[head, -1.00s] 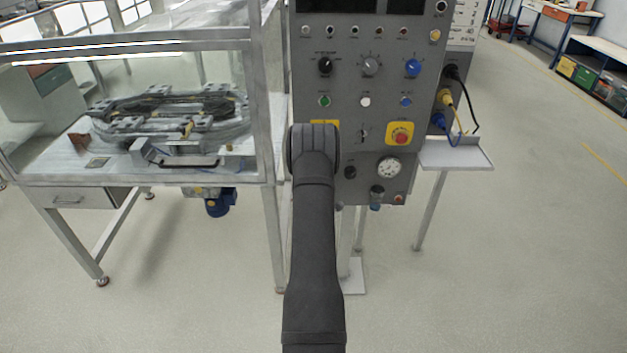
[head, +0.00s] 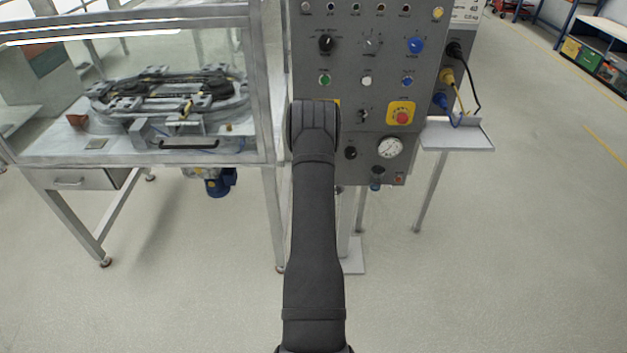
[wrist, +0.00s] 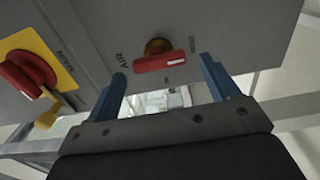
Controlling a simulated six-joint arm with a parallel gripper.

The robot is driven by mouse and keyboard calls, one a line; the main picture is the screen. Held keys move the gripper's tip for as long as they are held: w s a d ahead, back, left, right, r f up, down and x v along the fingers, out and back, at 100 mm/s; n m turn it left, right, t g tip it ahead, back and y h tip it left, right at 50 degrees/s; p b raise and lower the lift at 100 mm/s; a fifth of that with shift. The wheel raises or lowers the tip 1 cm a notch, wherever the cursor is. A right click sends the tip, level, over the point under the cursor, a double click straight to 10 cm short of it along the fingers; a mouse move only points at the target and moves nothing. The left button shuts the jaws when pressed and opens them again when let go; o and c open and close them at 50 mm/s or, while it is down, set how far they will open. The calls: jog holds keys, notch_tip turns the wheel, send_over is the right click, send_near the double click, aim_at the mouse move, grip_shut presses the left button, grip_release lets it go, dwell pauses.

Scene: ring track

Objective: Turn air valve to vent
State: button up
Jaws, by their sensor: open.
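The air valve shows in the wrist view as a red handle (wrist: 160,62) on a brass body, beside the label AIR on a grey panel face. The handle lies nearly crosswise in the picture, its right end slightly higher. My gripper (wrist: 163,69) is open, with one blue finger on each side of the handle. Whether a finger touches it cannot be told; nothing is visibly gripped. The small label to the right of the valve is too small to read. In the head view my arm covers part of the panel, and the gripper and valve are hidden.
A red MAIN switch (wrist: 28,75) on a yellow plate, with a brass padlock (wrist: 50,111), sits left of the valve. The grey control panel (head: 375,95) carries knobs, a red emergency stop (head: 402,116) and a gauge (head: 390,147). A glazed enclosure (head: 262,100) stands left; open floor lies right.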

jog(key=s, duration=1.6)
jog(key=w, duration=1.7)
jog(key=shift+w, duration=0.2)
jog(key=shift+d+r+m, duration=0.1)
jog(key=shift+m, duration=4.2)
jog(key=shift+d+r+m, duration=0.1)
jog(key=shift+m, duration=4.2)
